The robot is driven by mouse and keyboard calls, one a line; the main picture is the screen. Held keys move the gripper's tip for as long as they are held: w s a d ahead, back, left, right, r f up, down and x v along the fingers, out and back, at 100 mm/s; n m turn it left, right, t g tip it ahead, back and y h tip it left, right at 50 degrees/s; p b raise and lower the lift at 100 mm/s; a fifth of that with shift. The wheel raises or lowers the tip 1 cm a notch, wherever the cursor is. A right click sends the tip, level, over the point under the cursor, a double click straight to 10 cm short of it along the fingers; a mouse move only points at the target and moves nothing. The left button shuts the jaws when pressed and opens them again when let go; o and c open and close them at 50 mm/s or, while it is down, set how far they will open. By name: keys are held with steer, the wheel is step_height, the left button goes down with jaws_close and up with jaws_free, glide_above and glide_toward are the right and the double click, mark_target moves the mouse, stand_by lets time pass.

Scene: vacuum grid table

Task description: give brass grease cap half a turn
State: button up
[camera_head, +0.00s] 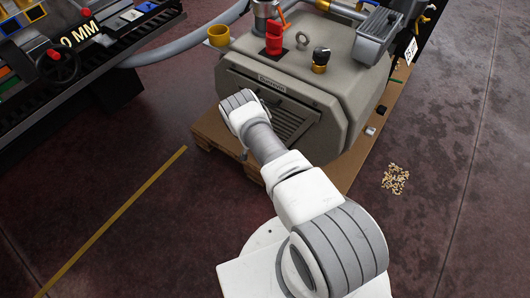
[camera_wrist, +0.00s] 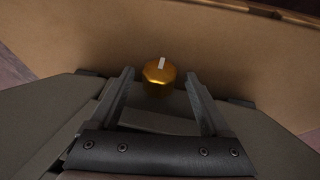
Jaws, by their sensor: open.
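The brass grease cap (camera_wrist: 160,77) shows in the wrist view, a faceted golden cap with a white mark on top that points towards the upper edge of the picture. My gripper (camera_wrist: 159,74) is open, with one finger to the left of the cap and one to the right. Gaps show between the cap and both fingers; whether the cap lies at fingertip depth I cannot tell. In the head view, my arm reaches to the front left of the grey machine (camera_head: 340,100); my fingers and this cap are hidden there.
The machine stands on a wooden pallet (camera_head: 213,130). On it are a yellow cup (camera_head: 218,36), a red knob (camera_head: 273,40) and a black knob (camera_head: 321,56). A brown flat surface (camera_wrist: 80,40) lies behind the cap. A cluttered bench (camera_head: 75,60) stands left. Small pale pieces (camera_head: 395,179) lie on the floor.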

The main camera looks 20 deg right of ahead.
steer(key=shift+d+f, duration=0.1)
steer(key=shift+f, duration=0.1)
jaws_close()
steer(key=shift+r, duration=0.1)
steer(key=shift+p, duration=0.45)
